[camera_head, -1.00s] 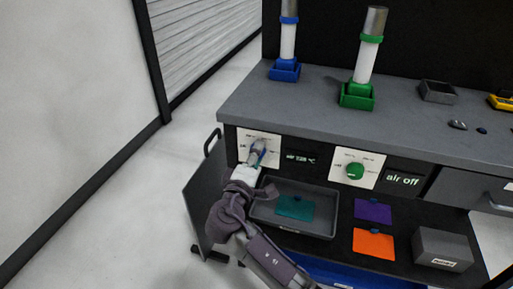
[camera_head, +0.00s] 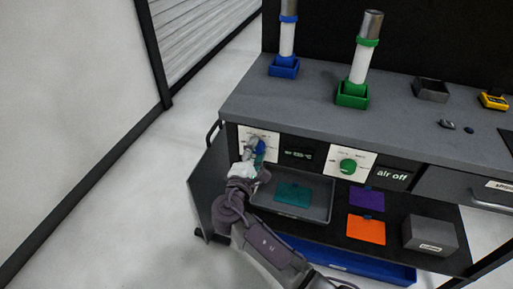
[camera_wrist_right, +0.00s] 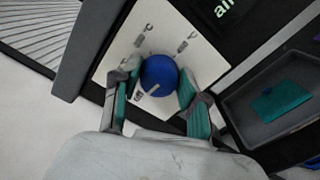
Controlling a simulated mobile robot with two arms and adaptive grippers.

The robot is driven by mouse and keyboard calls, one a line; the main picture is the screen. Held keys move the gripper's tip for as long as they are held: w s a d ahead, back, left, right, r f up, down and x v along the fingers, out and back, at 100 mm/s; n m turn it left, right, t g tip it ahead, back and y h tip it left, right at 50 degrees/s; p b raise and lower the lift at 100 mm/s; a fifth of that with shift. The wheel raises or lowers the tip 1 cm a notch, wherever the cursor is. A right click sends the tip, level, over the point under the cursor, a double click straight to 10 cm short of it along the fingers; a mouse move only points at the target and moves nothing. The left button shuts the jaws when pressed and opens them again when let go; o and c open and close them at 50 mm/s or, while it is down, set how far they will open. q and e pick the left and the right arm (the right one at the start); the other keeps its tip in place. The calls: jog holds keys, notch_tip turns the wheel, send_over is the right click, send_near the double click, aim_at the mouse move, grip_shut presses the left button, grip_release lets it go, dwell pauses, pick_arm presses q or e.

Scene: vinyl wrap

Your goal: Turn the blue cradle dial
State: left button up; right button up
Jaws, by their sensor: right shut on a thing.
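The blue dial (camera_wrist_right: 159,75) sits on a white panel (camera_wrist_right: 130,42) with small printed marks around it. In the right wrist view my right gripper (camera_wrist_right: 158,84) has one finger on each side of the dial, shut on it. A pale pointer line shows on the dial's lower part. In the head view my right gripper (camera_head: 256,155) reaches the panel at the bench's left end and mostly covers the dial. A blue cradle (camera_head: 284,68) holding a white and grey tool stands on the bench top above. My left gripper is not in view.
A green dial (camera_head: 348,166) and an "air off" display (camera_head: 393,176) are to the right. A grey tray (camera_head: 318,208) with a teal card lies below. A green cradle (camera_head: 352,95) stands on the bench top (camera_head: 310,115).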

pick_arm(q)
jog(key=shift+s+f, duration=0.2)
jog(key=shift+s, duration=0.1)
pick_arm(e)
jog(key=shift+a+r, duration=0.15)
jog(key=o, duration=1.2)
jog(key=shift+w, duration=0.1)
jog(key=shift+c, duration=0.2)
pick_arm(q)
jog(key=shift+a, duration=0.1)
pick_arm(e)
jog(key=v, duration=0.7)
jog(key=shift+s, duration=0.3)
